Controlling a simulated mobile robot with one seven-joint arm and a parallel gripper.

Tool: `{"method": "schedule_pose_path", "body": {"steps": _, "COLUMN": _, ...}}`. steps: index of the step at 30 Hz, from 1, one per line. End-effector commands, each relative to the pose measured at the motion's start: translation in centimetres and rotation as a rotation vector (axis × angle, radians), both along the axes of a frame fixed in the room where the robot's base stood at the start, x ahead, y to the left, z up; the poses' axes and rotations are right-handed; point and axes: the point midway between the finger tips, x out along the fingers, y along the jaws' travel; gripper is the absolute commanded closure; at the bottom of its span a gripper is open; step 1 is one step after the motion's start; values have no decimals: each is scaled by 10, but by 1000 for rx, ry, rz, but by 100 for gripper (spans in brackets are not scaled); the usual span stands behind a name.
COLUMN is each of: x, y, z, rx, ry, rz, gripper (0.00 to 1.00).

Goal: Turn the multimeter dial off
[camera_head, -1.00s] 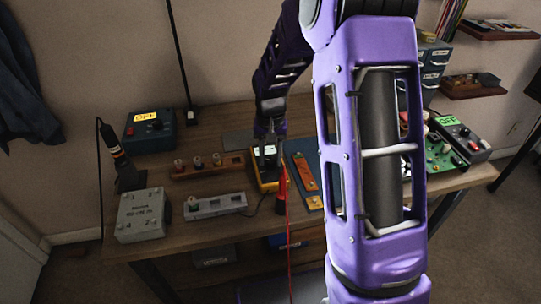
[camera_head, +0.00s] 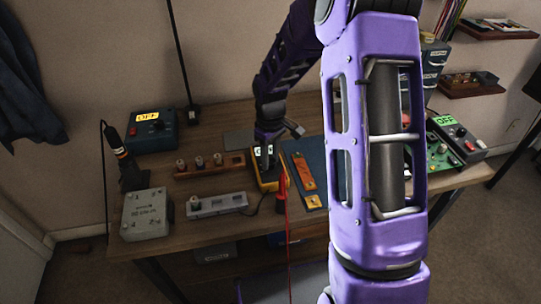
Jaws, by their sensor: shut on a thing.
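The yellow and dark multimeter (camera_head: 271,184) lies on the wooden bench near its middle. A small lit display shows near its top. My gripper (camera_head: 266,162) points down over the multimeter, at its upper part. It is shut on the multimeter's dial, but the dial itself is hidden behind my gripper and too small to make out.
A blue box marked OFF (camera_head: 150,130) stands at the back left. A grey box (camera_head: 146,213), a wooden rack (camera_head: 208,168) and a grey rack (camera_head: 216,204) lie left of the multimeter. A blue mat with an orange strip (camera_head: 304,172) lies right. My arm hides the bench's right-middle part.

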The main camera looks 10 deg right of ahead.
Motion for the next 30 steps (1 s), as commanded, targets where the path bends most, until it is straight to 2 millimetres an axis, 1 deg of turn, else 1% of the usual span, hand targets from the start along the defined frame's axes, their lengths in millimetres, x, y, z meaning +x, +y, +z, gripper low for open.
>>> {"method": "schedule_pose_path", "body": {"steps": 6, "x": 1, "y": 0, "z": 1, "rx": 1, "ry": -2, "rz": 117, "gripper": 100}}
{"method": "schedule_pose_path", "body": {"steps": 12, "x": 1, "y": 0, "z": 1, "rx": 0, "ry": -3, "rz": 175, "gripper": 100}}
{"method": "schedule_pose_path", "body": {"steps": 28, "x": 1, "y": 0, "z": 1, "rx": 0, "ry": -3, "rz": 197, "gripper": 100}}
{"method": "schedule_pose_path", "body": {"steps": 29, "x": 1, "y": 0, "z": 1, "rx": 0, "ry": -3, "rz": 197, "gripper": 57}}
{"method": "schedule_pose_path", "body": {"steps": 30, "x": 1, "y": 0, "z": 1, "rx": 0, "ry": -3, "rz": 197, "gripper": 50}}
